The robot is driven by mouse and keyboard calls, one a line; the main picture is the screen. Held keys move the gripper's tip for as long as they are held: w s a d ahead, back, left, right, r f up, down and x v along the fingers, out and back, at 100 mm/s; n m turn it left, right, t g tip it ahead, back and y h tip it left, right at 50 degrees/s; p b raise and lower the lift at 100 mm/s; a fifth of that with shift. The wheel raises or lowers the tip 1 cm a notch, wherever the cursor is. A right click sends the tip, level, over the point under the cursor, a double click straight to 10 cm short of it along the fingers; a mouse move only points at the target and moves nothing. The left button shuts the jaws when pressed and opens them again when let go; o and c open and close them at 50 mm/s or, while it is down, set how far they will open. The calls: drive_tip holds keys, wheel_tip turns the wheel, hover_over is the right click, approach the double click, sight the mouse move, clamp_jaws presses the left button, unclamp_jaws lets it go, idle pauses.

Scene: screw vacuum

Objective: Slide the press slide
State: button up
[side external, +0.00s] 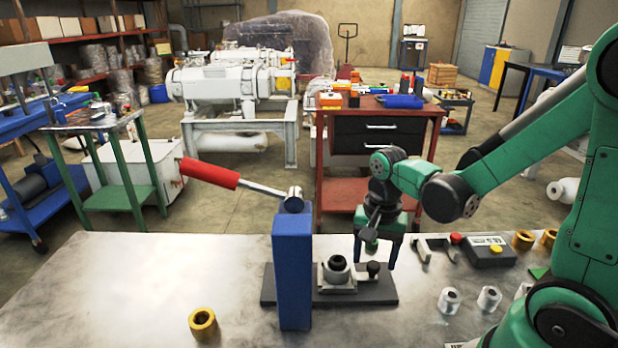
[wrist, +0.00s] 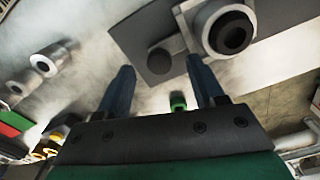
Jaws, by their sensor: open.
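The press has a blue column (side external: 292,268) with a red-handled lever (side external: 212,173) raised to the left. A dark base plate (side external: 385,290) lies at its foot. On it, the metal press slide (side external: 337,284) carries a round part with a black centre, right of the column. A dark knob (side external: 373,268) stands at the slide's right side. The slide (wrist: 208,38) and knob (wrist: 159,61) also show in the wrist view. My gripper (side external: 375,258) is open and points down near the knob. In the wrist view the knob appears between my fingertips (wrist: 160,68), with no contact visible.
A brass ring (side external: 203,323) lies at the front left. A red cabinet (side external: 375,150) stands behind the table. The table's left side is mostly clear.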

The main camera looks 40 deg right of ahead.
drive_tip(key=shift+f, duration=0.85)
clamp_jaws()
idle(0.9)
